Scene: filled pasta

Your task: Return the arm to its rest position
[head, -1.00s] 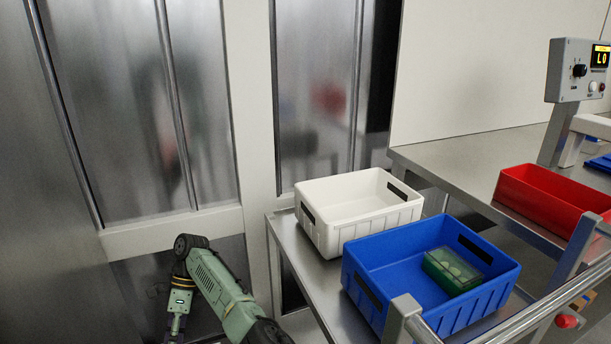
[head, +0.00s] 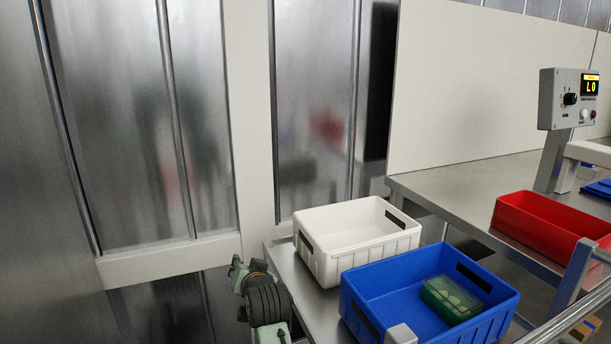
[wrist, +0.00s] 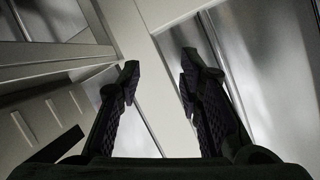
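My gripper (wrist: 158,80) shows in the wrist view with its two dark fingers spread apart and nothing between them, so it is open and empty. Beyond the fingers are pale frame bars and metal panels. In the head view only part of my arm (head: 265,300) shows, folded at the bottom centre, left of the metal table. The fingers cannot be made out in the head view.
A white crate (head: 330,262) and a blue crate (head: 380,320) stand on the metal table; the blue one holds a green-edged pack (head: 450,300). A red crate (head: 545,225) and a control box (head: 568,98) are on the right. Metal wall panels (head: 140,130) stand behind my arm.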

